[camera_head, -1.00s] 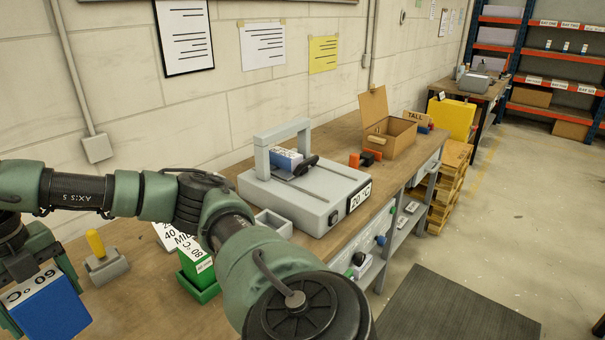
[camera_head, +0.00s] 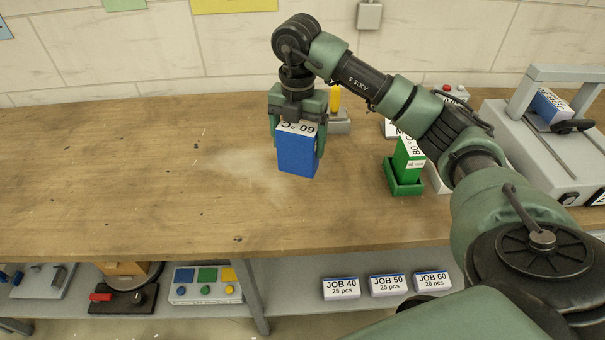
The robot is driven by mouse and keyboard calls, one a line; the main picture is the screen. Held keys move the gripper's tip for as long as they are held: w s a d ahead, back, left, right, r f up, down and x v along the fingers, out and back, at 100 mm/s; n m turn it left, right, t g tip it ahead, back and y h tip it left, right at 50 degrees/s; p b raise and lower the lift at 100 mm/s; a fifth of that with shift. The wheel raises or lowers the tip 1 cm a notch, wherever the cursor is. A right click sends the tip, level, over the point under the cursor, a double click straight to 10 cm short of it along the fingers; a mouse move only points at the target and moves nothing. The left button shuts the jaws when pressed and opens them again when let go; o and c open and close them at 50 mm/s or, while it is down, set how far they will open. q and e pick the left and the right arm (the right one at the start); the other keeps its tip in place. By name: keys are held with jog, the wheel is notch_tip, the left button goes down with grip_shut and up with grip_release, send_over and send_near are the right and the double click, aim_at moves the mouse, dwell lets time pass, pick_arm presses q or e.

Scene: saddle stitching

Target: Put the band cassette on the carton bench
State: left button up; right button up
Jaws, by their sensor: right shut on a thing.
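My right gripper (camera_head: 297,124) points down and is shut on a blue block (camera_head: 297,152) with a white top marked 60 °C, which looks like the band cassette. The block hangs upright over the wooden bench (camera_head: 130,180); I cannot tell whether its base touches the wood. A green cassette (camera_head: 409,160) marked 80 stands in a green holder (camera_head: 405,188) to the right of the gripper. No carton shows in this view, so I cannot make out the carton bench. My left gripper is not in view.
A grey machine (camera_head: 540,150) with a blue block under its arch stands at the right. A yellow-handled tool (camera_head: 334,100) stands behind my gripper. The bench's left part is clear. Job boxes (camera_head: 388,286) and a button panel (camera_head: 205,285) lie on the lower shelf.

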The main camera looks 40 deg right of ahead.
notch_tip(320, 180, down, 10)
jog(key=shift+f+p, duration=0.25)
jog(key=shift+p, duration=0.8)
jog(key=shift+f, duration=0.45)
jog(key=shift+f, duration=0.1)
